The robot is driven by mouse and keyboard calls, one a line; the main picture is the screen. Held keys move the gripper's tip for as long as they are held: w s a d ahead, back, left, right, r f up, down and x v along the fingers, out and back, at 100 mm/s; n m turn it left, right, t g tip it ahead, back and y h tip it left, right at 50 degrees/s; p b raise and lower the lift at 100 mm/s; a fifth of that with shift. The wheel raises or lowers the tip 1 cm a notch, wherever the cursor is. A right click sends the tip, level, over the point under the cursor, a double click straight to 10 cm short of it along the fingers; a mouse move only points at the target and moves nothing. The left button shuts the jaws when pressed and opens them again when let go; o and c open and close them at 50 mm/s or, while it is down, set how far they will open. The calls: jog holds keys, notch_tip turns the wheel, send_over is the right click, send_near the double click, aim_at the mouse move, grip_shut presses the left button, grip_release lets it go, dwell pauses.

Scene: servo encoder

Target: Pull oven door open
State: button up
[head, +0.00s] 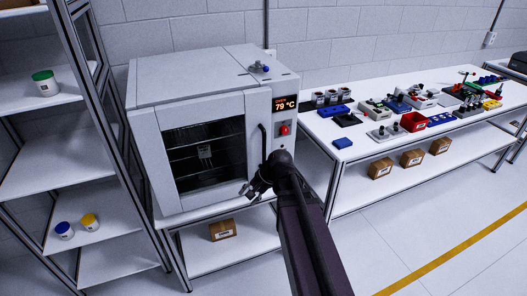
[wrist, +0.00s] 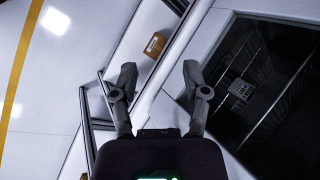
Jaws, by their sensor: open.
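The white oven (head: 190,75) stands on a bench, its display reading 79 °C. Its door (head: 147,160) has a dark window and looks shut. Through the glass I see wire racks and a small grey item (head: 204,151). The black door handle (head: 263,143) is upright on the door's right side. My gripper (head: 252,190) is open, at the lower right of the door, just below the visible handle; my arm covers the area beside it. In the wrist view my gripper (wrist: 156,84) has its fingers apart with nothing seen between them. The handle cannot be made out there.
A red switch (head: 284,130) sits right of the handle. A shelf rack (head: 100,110) stands close on the left. A long bench (head: 345,172) with bins and parts runs to the right. A cardboard box (head: 222,230) lies below the oven. The floor in front is clear.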

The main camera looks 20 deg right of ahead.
jog(key=w+d+m+t+y+b, duration=0.45)
jog(key=w+d+m+b, duration=0.2)
jog(key=d+m, duration=0.3)
jog(key=m+t+b, duration=0.4)
jog(key=m+t, duration=0.3)
jog(key=m, duration=0.4)
send_near(264, 143)
jog(key=s+d+f, duration=0.1)
jog(key=s+d, duration=0.1)
jog(key=d, duration=0.1)
jog(key=shift+s+a+n, duration=0.1)
jog(key=shift+s+n, duration=0.1)
jog(key=shift+n, duration=0.05)
jog(key=x, duration=1.4)
jog(key=shift+a+r, duration=0.1)
jog(key=shift+r, duration=0.1)
grip_shut()
